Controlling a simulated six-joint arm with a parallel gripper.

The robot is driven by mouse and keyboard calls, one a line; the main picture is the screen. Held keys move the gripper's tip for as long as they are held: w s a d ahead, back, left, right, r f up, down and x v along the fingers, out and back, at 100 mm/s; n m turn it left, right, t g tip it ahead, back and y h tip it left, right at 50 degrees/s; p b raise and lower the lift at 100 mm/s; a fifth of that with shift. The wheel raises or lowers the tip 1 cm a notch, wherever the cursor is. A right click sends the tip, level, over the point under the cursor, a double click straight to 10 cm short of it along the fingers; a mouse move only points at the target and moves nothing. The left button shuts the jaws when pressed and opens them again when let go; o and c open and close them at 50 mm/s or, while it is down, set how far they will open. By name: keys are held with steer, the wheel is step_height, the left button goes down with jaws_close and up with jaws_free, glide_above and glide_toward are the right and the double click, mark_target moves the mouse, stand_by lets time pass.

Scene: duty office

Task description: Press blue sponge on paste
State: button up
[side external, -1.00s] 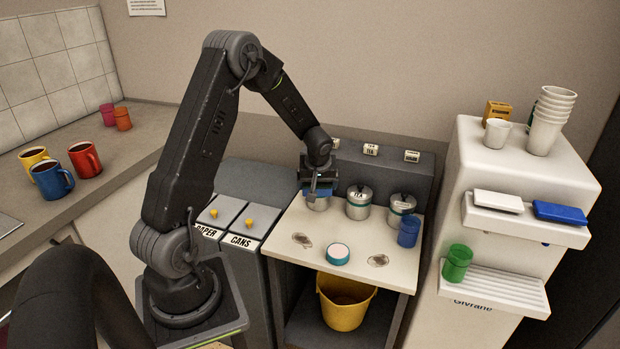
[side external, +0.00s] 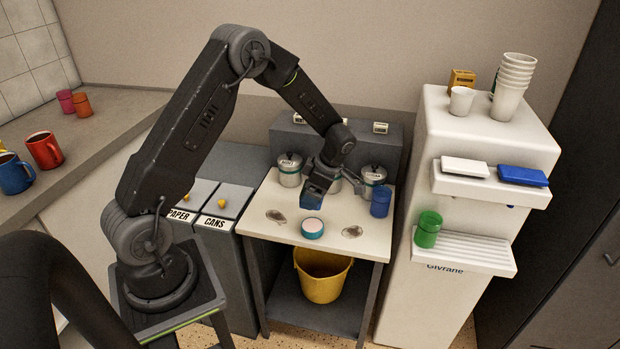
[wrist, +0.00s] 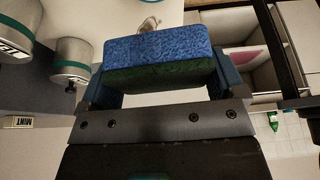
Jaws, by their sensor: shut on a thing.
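My gripper (side external: 317,188) is shut on the blue sponge (side external: 313,200), which hangs above the white table just behind the paste tin. In the wrist view the sponge (wrist: 160,48) sits between both fingers, with a blue layer and a dark green layer. The paste (side external: 312,225) is a pale round surface in a low teal tin on the table. A gap appears to show between sponge and paste; the exact height is hard to tell. The paste is not clearly visible in the wrist view.
Dark stains mark the table (side external: 258,228) left (side external: 276,216) and right (side external: 352,231) of the tin. Labelled canisters (side external: 289,170) stand behind, the middle one partly hidden by my gripper. A blue cup (side external: 380,203) stands at the right. A yellow bucket (side external: 322,278) is below.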

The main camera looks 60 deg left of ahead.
mark_target(308, 224)
steer(key=shift+f, duration=4.35)
steer(key=shift+f, duration=0.5)
steer(key=shift+r, duration=0.1)
steer(key=shift+r, duration=3.45)
steer(key=w+d+r+m+t+h, duration=0.1)
steer(key=d+r+m+t, duration=0.3)
steer(key=m, duration=0.9)
steer(key=w+d+r+m+t+h, duration=0.1)
steer(key=d+r+m+t, duration=0.3)
steer(key=m, duration=1)
steer(key=d+r+h, duration=0.1)
steer(key=d+r, duration=0.1)
steer(key=d, duration=0.2)
steer(key=shift+w+d, duration=0.15)
steer(key=shift+d, duration=0.05)
